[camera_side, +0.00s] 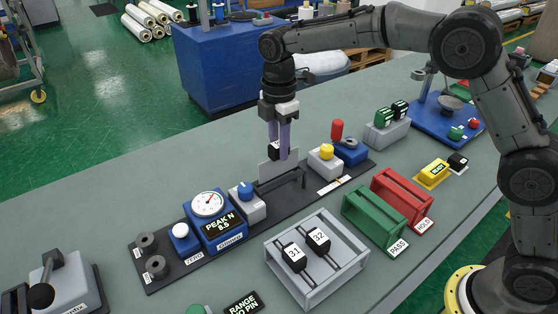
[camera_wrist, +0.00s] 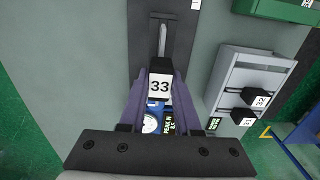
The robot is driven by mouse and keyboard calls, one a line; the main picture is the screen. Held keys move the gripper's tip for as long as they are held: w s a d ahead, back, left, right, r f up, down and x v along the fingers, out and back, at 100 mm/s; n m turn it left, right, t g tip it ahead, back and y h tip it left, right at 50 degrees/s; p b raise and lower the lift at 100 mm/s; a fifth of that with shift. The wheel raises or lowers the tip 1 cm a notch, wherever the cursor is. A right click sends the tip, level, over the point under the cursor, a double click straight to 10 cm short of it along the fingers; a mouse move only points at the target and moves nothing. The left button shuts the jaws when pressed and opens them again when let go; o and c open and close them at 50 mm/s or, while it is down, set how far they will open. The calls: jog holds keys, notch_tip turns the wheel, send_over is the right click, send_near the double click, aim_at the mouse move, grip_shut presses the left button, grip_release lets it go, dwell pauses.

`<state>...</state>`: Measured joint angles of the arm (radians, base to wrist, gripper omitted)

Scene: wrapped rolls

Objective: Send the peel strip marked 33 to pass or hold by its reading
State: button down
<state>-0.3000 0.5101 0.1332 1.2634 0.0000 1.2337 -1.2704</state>
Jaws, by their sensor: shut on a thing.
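The strip marked 33 has a black end block with a white label (camera_wrist: 159,86), held between the purple fingers of my gripper (camera_wrist: 157,100). In the side view my gripper (camera_side: 284,154) is shut on that dark block (camera_side: 273,151), low over the black tester base (camera_side: 318,184). A pale plate shows beside the fingers; I cannot tell whether it belongs to the strip. The blue gauge (camera_side: 213,218) has a dial and a display that seems to read PEAK N 8.5. The green PASS holder (camera_side: 374,216) and red HOLD holder (camera_side: 403,196) stand right of the base.
A grey rack (camera_side: 318,262) at the front holds strips 31 and 32. A RANGE card (camera_side: 243,302) lies at the front edge. The base carries a blue knob (camera_side: 246,195), a yellow knob (camera_side: 327,152) and a red-topped post (camera_side: 337,133). Bench left of the base is mostly clear.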

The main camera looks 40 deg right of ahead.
notch_tip(320, 180, up, 3)
jog(key=shift+f, duration=0.15)
jog(key=shift+r, duration=0.35)
jog(key=shift+r+m, duration=0.1)
jog(key=shift+m, duration=0.4)
jog(key=shift+f+m, duration=0.2)
jog(key=shift+m, duration=0.4)
jog(key=s+d+r+m, duration=0.1)
jog(key=s+d+m, duration=0.4)
jog(key=s+m, duration=0.3)
jog(key=s+d+r+m, duration=0.1)
jog(key=s+d+m, duration=0.5)
jog(key=s, duration=0.6)
jog(key=shift+d+m, duration=0.25)
jog(key=shift+m, duration=0.65)
jog(key=shift+r, duration=0.1)
